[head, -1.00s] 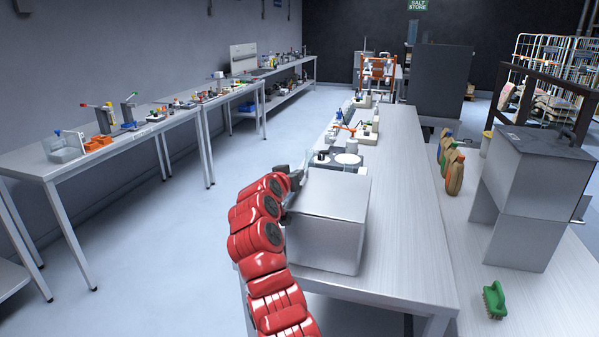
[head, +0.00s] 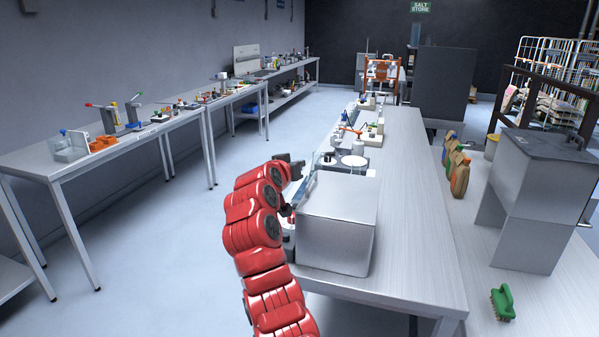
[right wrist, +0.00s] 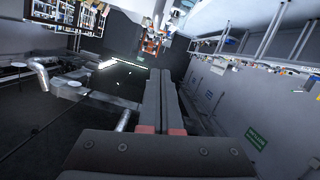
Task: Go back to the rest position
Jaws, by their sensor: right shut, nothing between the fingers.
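My right arm, red, rises from the bottom of the head view and bends at the left of the metal box. Its dark gripper (head: 296,168) shows small and foreshortened near the middle of the picture. In the right wrist view the two dark fingers (right wrist: 163,100) lie together, shut with nothing between them, pointing out into the room. The wrist picture is roughly upside down. My left arm and gripper are not in the head view.
A metal box (head: 340,207) stands on the near end of the bench (head: 415,240), just right of my arm in the picture. A steel hopper (head: 540,195) and green brush (head: 502,302) are at the right. Clear floor (head: 170,250) lies at the left.

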